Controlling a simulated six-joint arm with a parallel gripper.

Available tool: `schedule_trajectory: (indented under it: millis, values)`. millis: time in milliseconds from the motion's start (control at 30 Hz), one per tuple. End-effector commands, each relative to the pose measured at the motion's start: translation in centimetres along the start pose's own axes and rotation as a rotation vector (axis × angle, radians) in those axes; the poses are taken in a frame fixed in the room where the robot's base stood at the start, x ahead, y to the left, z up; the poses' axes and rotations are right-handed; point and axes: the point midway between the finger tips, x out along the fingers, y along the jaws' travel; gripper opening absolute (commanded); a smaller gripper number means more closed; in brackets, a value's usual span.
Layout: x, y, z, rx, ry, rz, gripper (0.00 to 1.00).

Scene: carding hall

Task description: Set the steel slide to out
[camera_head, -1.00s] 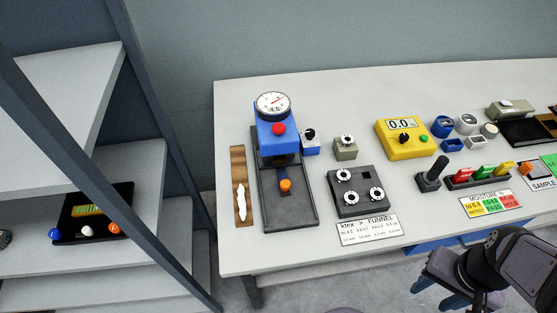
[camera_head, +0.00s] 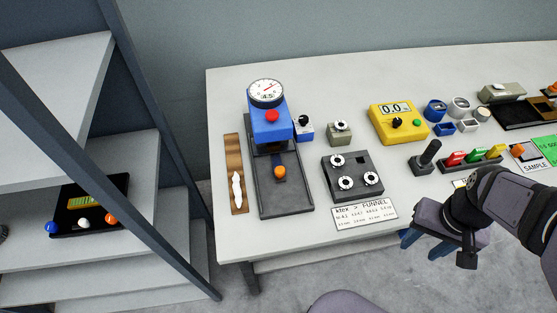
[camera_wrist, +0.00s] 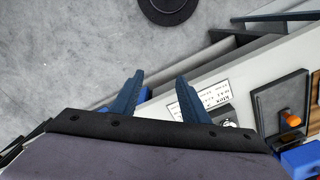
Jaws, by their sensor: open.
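No part is labelled as the steel slide. The likeliest match is the dark plate (camera_head: 285,200) in front of the blue press-like unit (camera_head: 268,125), with an orange knob (camera_head: 280,172) on it. Whether it is in or out cannot be told. In the wrist view the dark plate (camera_wrist: 272,98) and orange knob (camera_wrist: 290,115) show at the right edge. My gripper (camera_head: 424,244) is open and empty, off the front edge of the table, right of the plate. Its two blue fingers show apart in the wrist view (camera_wrist: 160,76).
The pale table (camera_head: 225,115) also holds a grey box with white dials (camera_head: 352,177), a label card (camera_head: 364,216), a yellow meter (camera_head: 398,122) and a black lever (camera_head: 427,158). A wooden strip (camera_head: 234,150) lies left of the plate. A shelf rack (camera_head: 140,160) stands at left.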

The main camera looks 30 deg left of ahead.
Motion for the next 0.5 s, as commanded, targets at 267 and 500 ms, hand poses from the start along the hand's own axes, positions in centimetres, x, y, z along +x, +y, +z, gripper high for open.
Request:
schedule_trajectory:
  millis: [267,500]
  values:
    - [-2.3,-11.8,-9.0,-0.346,-0.003,0.000,0.41]
    - [-2.8,-25.4,-11.4,-0.639,-0.004,0.000,0.41]
